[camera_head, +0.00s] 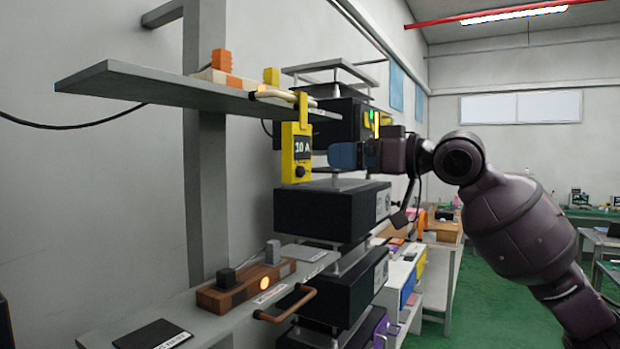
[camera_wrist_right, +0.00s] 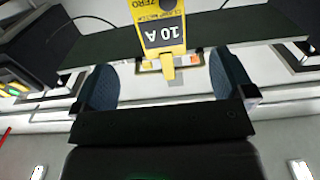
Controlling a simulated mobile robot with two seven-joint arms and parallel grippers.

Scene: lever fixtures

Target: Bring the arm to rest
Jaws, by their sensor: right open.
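My right arm (camera_head: 510,215) comes in from the right in the head view, raised and bent, clear of the floor. Its gripper (camera_head: 345,155) is level with the yellow meter (camera_head: 297,155), just to its right in the picture. My left gripper is in neither view.
The upper grey shelf (camera_head: 150,84) carries orange and yellow blocks. A stack of black units (camera_head: 325,212) stands behind the meter. Open green floor (camera_head: 480,325) lies right.

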